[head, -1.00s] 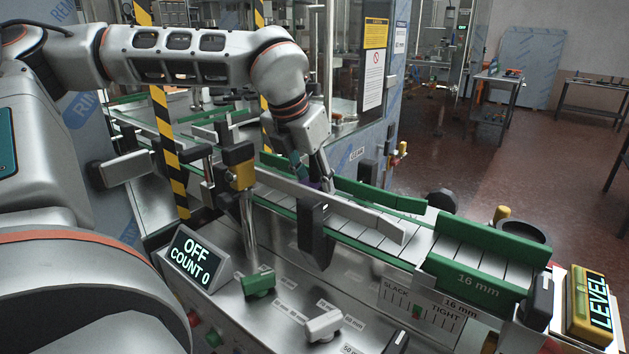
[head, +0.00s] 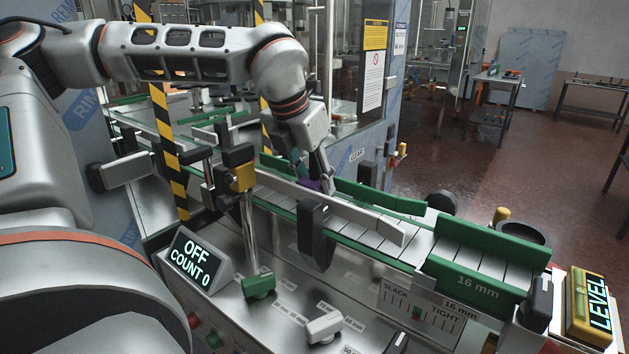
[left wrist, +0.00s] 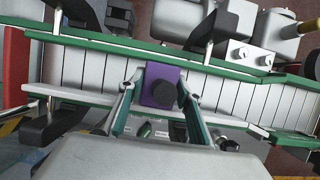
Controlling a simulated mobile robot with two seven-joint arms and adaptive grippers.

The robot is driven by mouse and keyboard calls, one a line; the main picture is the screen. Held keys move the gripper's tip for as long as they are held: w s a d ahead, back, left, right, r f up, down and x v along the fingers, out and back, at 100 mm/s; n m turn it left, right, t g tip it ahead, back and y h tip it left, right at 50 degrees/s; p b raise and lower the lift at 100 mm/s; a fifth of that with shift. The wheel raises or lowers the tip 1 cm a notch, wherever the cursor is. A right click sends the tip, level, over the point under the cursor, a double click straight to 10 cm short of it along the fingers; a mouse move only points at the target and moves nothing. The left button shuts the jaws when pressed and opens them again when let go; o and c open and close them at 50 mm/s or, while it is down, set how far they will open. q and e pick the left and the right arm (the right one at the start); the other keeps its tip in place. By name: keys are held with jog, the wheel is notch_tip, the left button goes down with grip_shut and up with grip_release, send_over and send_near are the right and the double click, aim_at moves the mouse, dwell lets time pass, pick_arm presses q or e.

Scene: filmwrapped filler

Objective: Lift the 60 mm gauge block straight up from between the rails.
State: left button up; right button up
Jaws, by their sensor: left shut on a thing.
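The gauge block is purple with a dark round knob; it shows in the left wrist view (left wrist: 153,78). In the head view only a small purple part (head: 310,184) shows above the near rail (head: 350,213), a pale guide strip. My left gripper (left wrist: 161,90) is shut on the block, one finger on each side. It also shows in the head view (head: 313,175), pointing down over the conveyor. The green far rail (head: 378,195) runs behind. The block's underside is hidden, so I cannot tell whether it touches the belt. My right gripper is not in view.
A dark bracket (head: 315,232) stands against the near rail. A post with a yellow and black clamp (head: 241,172) is left of the gripper. A display (head: 194,262) reads OFF, COUNT 0. A striped pole (head: 168,145) stands farther left. The belt to the right (head: 440,255) is clear.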

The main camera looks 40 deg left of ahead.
pick_arm(q)
jog(key=shift+r, duration=0.65)
jog(key=shift+r, duration=0.1)
dwell(0.3)
jog(key=shift+r+p, duration=0.95)
jog(key=shift+r, duration=1.4)
jog(key=shift+c, duration=0.5)
